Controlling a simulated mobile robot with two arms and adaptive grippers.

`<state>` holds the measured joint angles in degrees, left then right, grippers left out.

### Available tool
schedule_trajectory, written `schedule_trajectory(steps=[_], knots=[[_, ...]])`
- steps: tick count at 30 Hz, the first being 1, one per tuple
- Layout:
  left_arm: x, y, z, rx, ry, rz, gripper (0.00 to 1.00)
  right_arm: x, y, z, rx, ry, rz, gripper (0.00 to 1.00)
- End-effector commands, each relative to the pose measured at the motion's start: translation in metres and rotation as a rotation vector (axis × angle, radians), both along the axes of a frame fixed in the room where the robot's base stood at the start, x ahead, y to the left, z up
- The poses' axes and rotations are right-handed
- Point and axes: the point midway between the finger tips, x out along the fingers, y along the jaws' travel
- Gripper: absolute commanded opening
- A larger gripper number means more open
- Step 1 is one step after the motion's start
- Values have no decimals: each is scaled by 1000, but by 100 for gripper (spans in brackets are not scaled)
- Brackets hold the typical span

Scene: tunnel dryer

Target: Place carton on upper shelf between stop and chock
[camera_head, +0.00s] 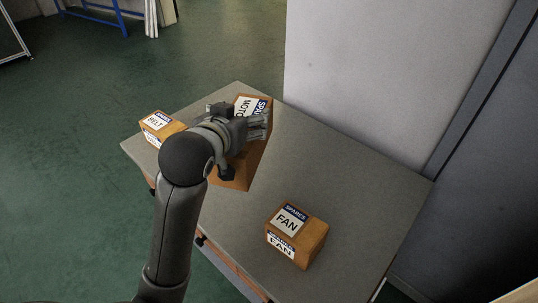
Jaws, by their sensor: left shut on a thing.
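My left gripper (256,124) is shut on the motor carton (233,176), a brown box with a white and blue label reading "SPARES MOTO", partly hidden by my gripper and arm. The carton is at the back of the grey table; I cannot tell whether it touches the top. The upper shelf, stop and chock are not seen in this view. My right gripper is not in view.
On the grey table (350,190), a small belt carton (162,127) sits at the far left corner and a fan carton (297,238) near the front. The table's right side is clear. A pale wall panel (380,70) stands behind it.

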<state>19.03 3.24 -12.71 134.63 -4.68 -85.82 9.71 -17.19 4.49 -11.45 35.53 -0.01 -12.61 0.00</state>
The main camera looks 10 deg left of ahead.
Motion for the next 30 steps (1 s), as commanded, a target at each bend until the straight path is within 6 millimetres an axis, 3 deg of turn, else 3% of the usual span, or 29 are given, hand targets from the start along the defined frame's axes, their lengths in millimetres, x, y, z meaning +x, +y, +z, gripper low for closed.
schedule_trajectory(steps=[6, 12, 30], knots=[[28, -27, -47, -3, -10, -59, 7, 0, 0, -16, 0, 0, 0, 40], [40, -39, -68, -8, -12, -86, 7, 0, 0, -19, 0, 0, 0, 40], [122, -24, -105, -9, -12, -89, 7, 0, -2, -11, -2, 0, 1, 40]])
